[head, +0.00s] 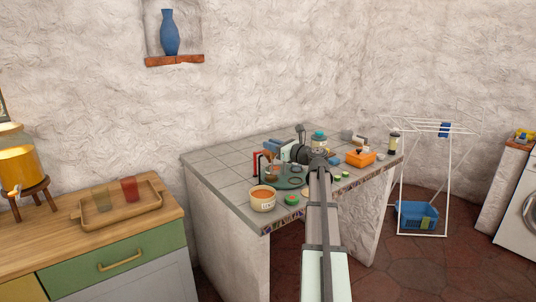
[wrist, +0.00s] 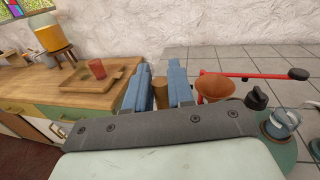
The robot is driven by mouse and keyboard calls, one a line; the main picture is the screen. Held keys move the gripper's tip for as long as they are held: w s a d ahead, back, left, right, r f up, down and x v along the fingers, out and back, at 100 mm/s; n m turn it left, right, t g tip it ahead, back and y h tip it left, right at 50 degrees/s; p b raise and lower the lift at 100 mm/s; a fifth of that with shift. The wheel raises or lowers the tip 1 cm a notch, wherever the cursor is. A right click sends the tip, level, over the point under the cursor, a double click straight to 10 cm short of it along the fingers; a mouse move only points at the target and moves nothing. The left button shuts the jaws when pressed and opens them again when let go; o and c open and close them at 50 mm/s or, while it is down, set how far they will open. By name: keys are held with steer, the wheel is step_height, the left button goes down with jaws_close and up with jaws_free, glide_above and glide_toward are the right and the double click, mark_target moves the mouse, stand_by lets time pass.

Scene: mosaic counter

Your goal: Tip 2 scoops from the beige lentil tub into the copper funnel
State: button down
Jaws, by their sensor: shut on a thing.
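The beige lentil tub (head: 263,204) stands at the front left corner of the tiled counter, with orange lentils showing at its top. The copper funnel (wrist: 214,88) is held by a red stand arm (wrist: 240,75); in the head view the red stand (head: 256,164) is behind the tub. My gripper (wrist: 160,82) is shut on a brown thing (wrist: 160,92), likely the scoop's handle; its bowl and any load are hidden. In the wrist view the fingers are left of the funnel, apart from it. In the head view my gripper (head: 272,152) is above the counter near the stand.
A glass jar (wrist: 283,124) stands on a green mat (wrist: 285,151). An orange box (head: 360,157), a teal-lidded jar (head: 319,141), a dark-topped shaker (head: 394,143) and several small lids lie to the right. A wooden tray (head: 140,207) with cups is on the left cabinet. The counter's back left is clear.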

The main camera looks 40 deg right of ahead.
steer(key=w+d+r+m+h, duration=0.1)
steer(key=w+d+r+h, duration=0.1)
steer(key=d, duration=0.5)
steer(key=w+d+r+m+h, duration=0.1)
steer(key=w+d+r, duration=0.2)
steer(key=d, duration=0.4)
steer(key=w+a+r+n+y, duration=0.1)
steer(key=w+a+n+y, duration=0.2)
steer(key=w+a+y, duration=0.2)
steer(key=shift+a+r+g, duration=0.2)
steer(key=shift+r+g, duration=0.05)
steer(key=shift+g, duration=0.05)
